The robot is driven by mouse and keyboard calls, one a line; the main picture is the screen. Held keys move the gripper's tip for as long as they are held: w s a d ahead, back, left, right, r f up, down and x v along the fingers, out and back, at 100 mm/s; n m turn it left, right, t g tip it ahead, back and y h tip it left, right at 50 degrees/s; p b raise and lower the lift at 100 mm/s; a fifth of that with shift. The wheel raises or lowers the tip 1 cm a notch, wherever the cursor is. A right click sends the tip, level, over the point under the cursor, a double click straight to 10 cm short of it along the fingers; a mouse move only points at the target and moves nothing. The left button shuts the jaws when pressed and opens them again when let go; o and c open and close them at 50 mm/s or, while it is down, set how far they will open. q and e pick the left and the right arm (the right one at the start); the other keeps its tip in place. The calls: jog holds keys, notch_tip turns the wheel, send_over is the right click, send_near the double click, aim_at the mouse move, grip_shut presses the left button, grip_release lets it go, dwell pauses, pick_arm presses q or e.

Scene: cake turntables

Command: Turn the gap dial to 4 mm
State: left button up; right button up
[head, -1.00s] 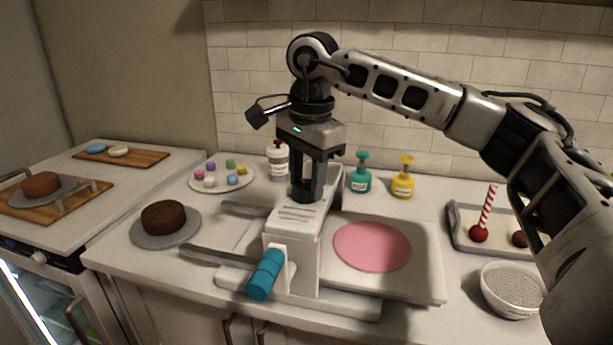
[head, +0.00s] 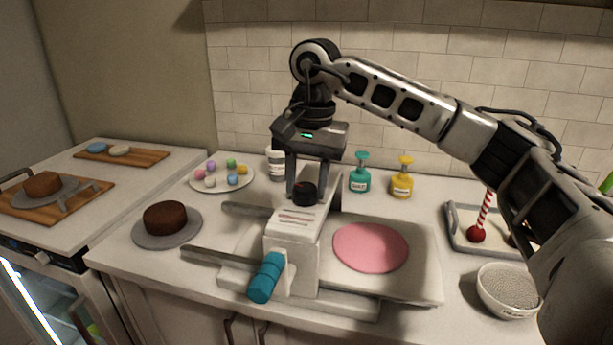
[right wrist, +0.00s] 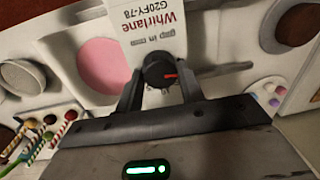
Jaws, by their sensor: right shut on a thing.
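The gap dial (head: 304,194) is a black round knob on top of the white sheeter (head: 292,236). In the right wrist view the dial (right wrist: 161,69) has a red pointer mark pointing right in the picture. The label behind it reads "Whirlane" and "gap in". My right gripper (head: 305,180) comes down over the sheeter with one finger on each side of the dial. It is shut on the dial, as the right wrist view (right wrist: 160,82) also shows. The scale figures around the dial are too small or hidden to read. My left gripper is out of view.
A teal handle (head: 265,278) sticks out at the sheeter's front. A pink disc (head: 370,248) lies on its right side. A chocolate cake (head: 165,217) stands to the left. Teal (head: 360,178) and yellow (head: 402,182) pump bottles stand behind; a bowl (head: 508,296) is at right.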

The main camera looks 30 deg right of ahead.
aim_at(312, 187)
jog(key=shift+n, duration=0.8)
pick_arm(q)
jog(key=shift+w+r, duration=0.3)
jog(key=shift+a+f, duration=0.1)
pick_arm(e)
jog(key=shift+n, duration=0.3)
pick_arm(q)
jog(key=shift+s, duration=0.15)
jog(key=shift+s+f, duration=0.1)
pick_arm(e)
jog(key=o, duration=1)
pick_arm(q)
jog(key=p, duration=0.1)
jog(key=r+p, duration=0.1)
jog(key=p, duration=0.1)
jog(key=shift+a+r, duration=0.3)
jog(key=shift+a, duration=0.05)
pick_arm(e)
notch_tip(312, 187, up, 16)
jog(key=shift+s+d, duration=0.35)
jog(key=shift+d, duration=0.05)
